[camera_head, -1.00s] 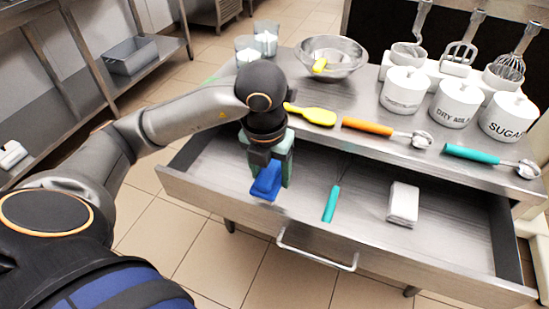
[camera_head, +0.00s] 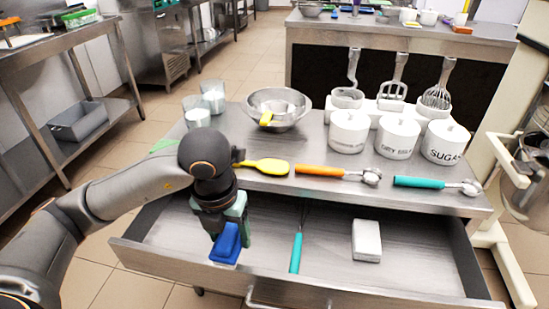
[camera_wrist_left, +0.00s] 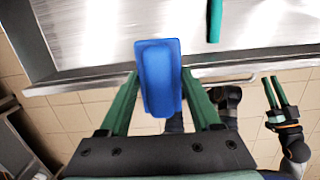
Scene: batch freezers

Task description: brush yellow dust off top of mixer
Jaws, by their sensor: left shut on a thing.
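My left gripper (camera_head: 230,232) is shut on a blue brush (camera_head: 226,243), a blue block with a pale lower edge. It holds the brush over the left part of the open drawer (camera_head: 330,285). In the left wrist view the blue brush (camera_wrist_left: 160,78) sits between the two green fingers. A cream-coloured machine with a steel bowl (camera_head: 535,185), which looks like the mixer, is cut off at the right edge. Its top and any yellow dust are out of view. My right gripper (camera_wrist_left: 275,93) shows small in the left wrist view, its green fingers apart and empty.
The steel table (camera_head: 225,130) holds a steel bowl (camera_head: 277,108), white canisters (camera_head: 396,136), a yellow scoop (camera_head: 263,166), an orange-handled scoop (camera_head: 322,171) and a teal-handled scoop (camera_head: 420,182). The drawer holds a teal-handled tool (camera_head: 296,252) and a white block (camera_head: 366,240).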

